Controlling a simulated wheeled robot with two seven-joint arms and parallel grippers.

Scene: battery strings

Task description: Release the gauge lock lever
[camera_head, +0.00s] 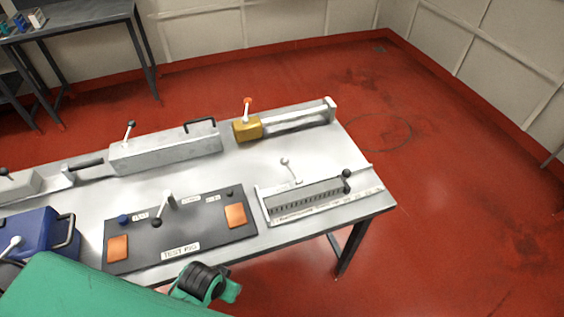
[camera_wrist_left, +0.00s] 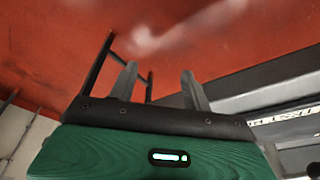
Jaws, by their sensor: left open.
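A long gauge (camera_head: 310,198) with a toothed or ruled face lies at the right end of the grey workbench. A short lever with a pale knob (camera_head: 285,163) stands at its back left, and a black-knobbed handle (camera_head: 346,175) stands at its right. I cannot tell for certain which is the lock lever. My left arm comes in at the bottom left of the head view, in front of the bench; its fingers do not show there. In the left wrist view my left gripper (camera_wrist_left: 160,74) is open and empty, with red floor beyond its fingers. My right gripper is not in view.
A dark test rig panel (camera_head: 186,218) with a lever lies left of the gauge. A yellow block (camera_head: 247,129) with an orange-tipped lever and a grey housing (camera_head: 165,149) stand behind. A blue case (camera_head: 36,236) sits at the left. Floor right of the bench is clear.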

